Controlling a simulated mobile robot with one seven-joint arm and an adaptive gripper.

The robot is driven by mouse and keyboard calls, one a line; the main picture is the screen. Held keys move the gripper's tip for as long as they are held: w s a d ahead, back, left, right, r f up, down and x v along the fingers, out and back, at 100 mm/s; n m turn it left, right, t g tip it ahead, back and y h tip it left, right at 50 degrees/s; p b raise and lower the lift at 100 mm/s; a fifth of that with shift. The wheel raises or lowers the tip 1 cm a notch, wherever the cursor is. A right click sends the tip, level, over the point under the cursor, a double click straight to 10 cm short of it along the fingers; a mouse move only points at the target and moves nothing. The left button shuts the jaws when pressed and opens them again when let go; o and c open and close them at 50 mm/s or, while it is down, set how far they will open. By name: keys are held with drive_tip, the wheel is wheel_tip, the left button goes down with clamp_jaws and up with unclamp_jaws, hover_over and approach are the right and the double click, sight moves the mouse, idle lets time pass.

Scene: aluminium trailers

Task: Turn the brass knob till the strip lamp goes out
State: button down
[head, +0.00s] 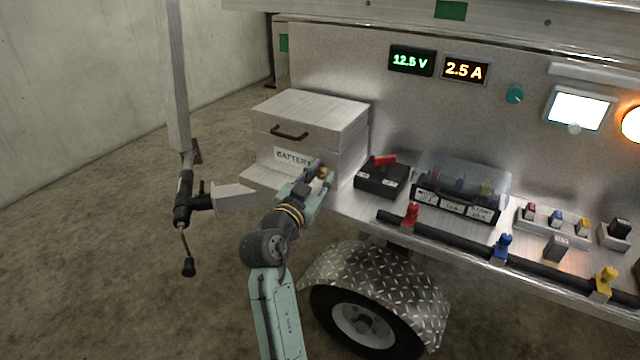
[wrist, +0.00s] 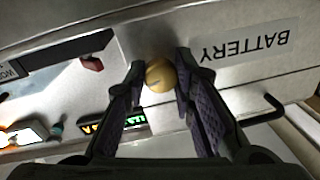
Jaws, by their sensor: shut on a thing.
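The round brass knob (head: 323,173) is on the front of the aluminium battery box, near the right end of its BATTERY label. In the wrist view the knob (wrist: 160,75) sits between the two dark fingertips, with a small dark mark on its face. My gripper (head: 318,176) is shut on it, one finger on each side; the wrist view shows the same gripper (wrist: 160,80) close up. A long pale bar (head: 598,73), which looks like the strip lamp, is high at the right of the panel. I cannot tell surely whether it is lit.
The battery box (head: 310,112) stands at the deck's left end. A white square light (head: 578,107) and an orange lamp (head: 632,124) glow on the panel.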

sight(326, 130)
drive_tip(key=c, duration=1.3)
unclamp_jaws()
drive_tip(key=shift+c, duration=0.2)
drive_tip(key=shift+r, duration=0.1)
wheel_tip(326, 130, up, 10)
drive_tip(key=shift+f, duration=0.1)
